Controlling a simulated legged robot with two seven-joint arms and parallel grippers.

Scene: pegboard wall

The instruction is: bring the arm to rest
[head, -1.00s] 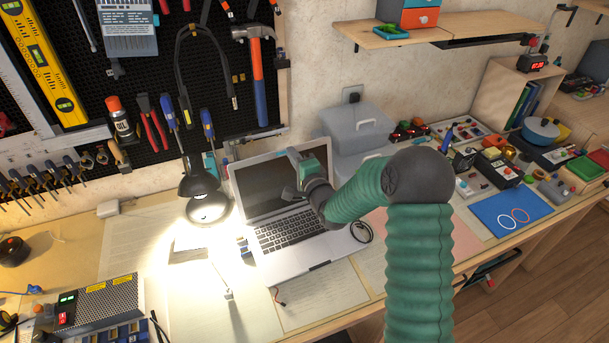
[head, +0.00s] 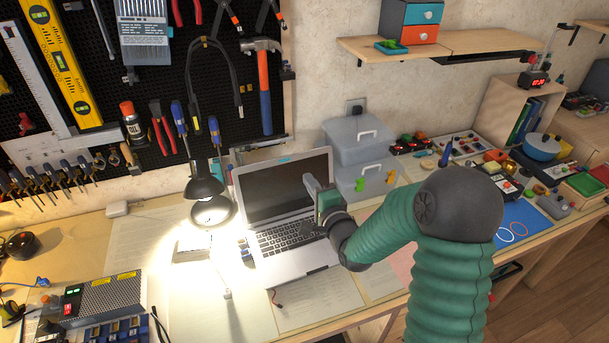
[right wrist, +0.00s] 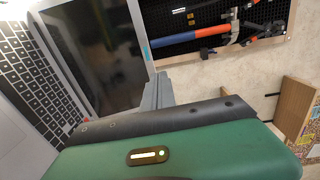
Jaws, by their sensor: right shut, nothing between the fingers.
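My right gripper (head: 310,184) is in the head view, in front of the open laptop (head: 297,262). Its grey fingers are shut with nothing between them and overlap the right part of the laptop's screen in the picture. My green right arm comes in from the lower right and bends at a dark joint. In the right wrist view the gripper (right wrist: 157,92) shows its grey fingers beyond the green and black housing, with the laptop (right wrist: 95,50) to the left. No contact with the laptop can be made out. My left gripper is in neither view.
A lit black lamp (head: 206,188) stands left of the laptop. Grey storage boxes (head: 350,140) stand behind the arm. A pegboard with a hammer (head: 264,90) and other tools covers the wall. Several small items crowd the bench at right. A shelf (head: 450,46) juts out above.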

